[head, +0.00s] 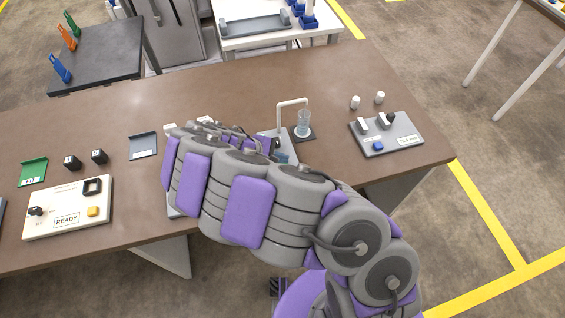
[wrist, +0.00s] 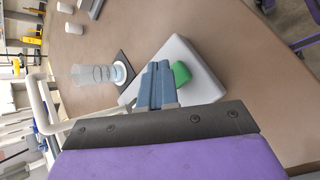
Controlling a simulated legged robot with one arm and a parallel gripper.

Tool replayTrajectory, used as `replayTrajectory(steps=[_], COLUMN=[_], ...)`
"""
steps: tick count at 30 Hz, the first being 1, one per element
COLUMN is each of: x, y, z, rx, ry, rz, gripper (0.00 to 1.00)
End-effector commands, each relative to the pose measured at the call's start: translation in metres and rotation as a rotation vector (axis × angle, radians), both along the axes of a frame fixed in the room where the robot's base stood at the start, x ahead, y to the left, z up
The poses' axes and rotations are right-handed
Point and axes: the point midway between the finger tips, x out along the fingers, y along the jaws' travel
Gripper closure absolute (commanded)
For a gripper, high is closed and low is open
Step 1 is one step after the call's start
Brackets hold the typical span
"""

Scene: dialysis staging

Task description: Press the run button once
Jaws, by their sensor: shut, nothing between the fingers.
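A green button (wrist: 181,73) stands on a pale grey base (wrist: 196,88) in the wrist view. No label on it is readable. In the head view the button is hidden behind my arm, and only part of the base (head: 291,148) shows. My gripper (wrist: 157,66) is shut and empty, with its blue-grey fingertips close beside the green button. I cannot tell whether they touch it. In the head view its fingertips (head: 281,157) show at the base, partly covered by my arm.
A clear cup (head: 303,122) stands on a dark pad under a white spout (head: 292,102), close to my gripper. A white READY panel (head: 50,193) with a yellow button lies left. A grey panel (head: 400,136) with a blue button lies right. The table's back middle is clear.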

Motion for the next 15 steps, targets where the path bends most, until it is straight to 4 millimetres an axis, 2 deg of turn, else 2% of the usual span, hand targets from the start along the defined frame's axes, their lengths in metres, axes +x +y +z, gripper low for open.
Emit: replayTrajectory(steps=[15], x=[0.000], y=[0.000], z=[0.044], rx=[0.000], ry=[-0.001], rz=[-0.001], gripper=[1.00])
